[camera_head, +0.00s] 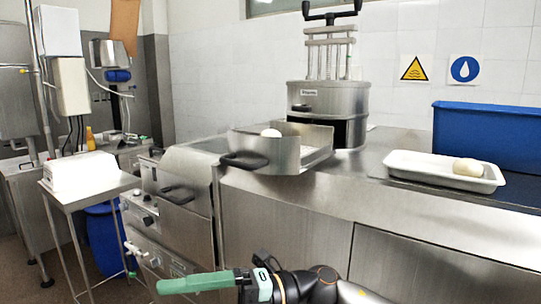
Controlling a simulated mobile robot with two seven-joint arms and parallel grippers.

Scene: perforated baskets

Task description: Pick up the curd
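A white rounded lump (271,132), which looks like curd, shows just above the rim of the metal basin (262,151) with black handles at the counter's left end. Its lower part is hidden by the basin wall. A second, cream-coloured round lump (467,167) sits in the white tray (440,182) on the right of the counter. My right gripper (185,285) comes in from the bottom right, low in front of the counter and well apart from both lumps. Its long green end points left; I cannot tell whether it is open or shut. My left gripper is not in view.
A steel pot (329,105) with a raised rod frame stands behind the basin. A blue crate (490,135) is behind the tray. A small table (82,190) with a white block stands at left. The counter between basin and tray is clear.

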